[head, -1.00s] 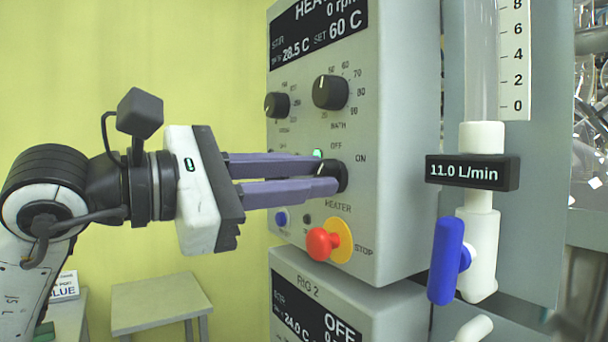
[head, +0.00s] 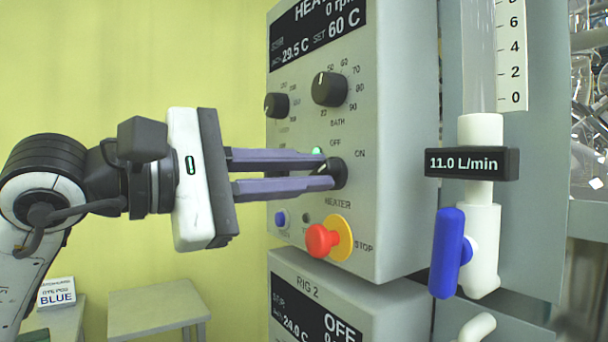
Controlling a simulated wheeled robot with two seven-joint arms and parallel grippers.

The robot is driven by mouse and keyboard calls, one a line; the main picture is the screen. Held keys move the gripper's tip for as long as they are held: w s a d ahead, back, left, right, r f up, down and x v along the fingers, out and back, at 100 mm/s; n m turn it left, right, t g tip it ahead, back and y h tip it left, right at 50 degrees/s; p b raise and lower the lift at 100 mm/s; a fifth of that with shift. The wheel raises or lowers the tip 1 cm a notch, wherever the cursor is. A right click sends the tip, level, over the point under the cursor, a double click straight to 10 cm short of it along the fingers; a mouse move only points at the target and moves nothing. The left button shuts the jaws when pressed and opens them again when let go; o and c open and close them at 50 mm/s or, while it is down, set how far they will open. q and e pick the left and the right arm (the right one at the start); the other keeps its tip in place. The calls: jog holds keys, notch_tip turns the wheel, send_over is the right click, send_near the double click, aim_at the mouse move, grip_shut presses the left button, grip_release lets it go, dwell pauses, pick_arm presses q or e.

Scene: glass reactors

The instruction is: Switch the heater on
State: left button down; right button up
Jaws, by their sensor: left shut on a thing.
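The heater knob (head: 339,172) is a black rotary knob on the front of the grey control box (head: 400,130), with OFF above it, ON to its upper right and HEATER below. My left gripper (head: 328,169) reaches in from the left, its purple fingers shut on the knob. The fingers hide part of the knob. A small green light (head: 317,150) glows just above the fingers. The display (head: 318,38) reads 29.5 C, SET 60 C, and its top line starts with "HEA", cut off by the frame. My right gripper is not in view.
A red stop button (head: 322,241) on a yellow plate sits just below the knob. The bath dial (head: 330,89) is above. A blue valve handle (head: 447,253) and a flow readout (head: 471,163) of 11.0 L/min are at right. A small table (head: 155,308) stands lower left.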

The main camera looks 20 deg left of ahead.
pick_arm(q)
jog(key=c, duration=1.7)
grip_release()
jog(key=shift+c, duration=0.2)
jog(key=shift+s+a, duration=0.2)
jog(key=shift+s, duration=0.05)
jog(key=b+v, duration=0.3)
jog(key=v, duration=0.6)
jog(key=shift+s+a, duration=0.2)
jog(key=shift+s, duration=0.1)
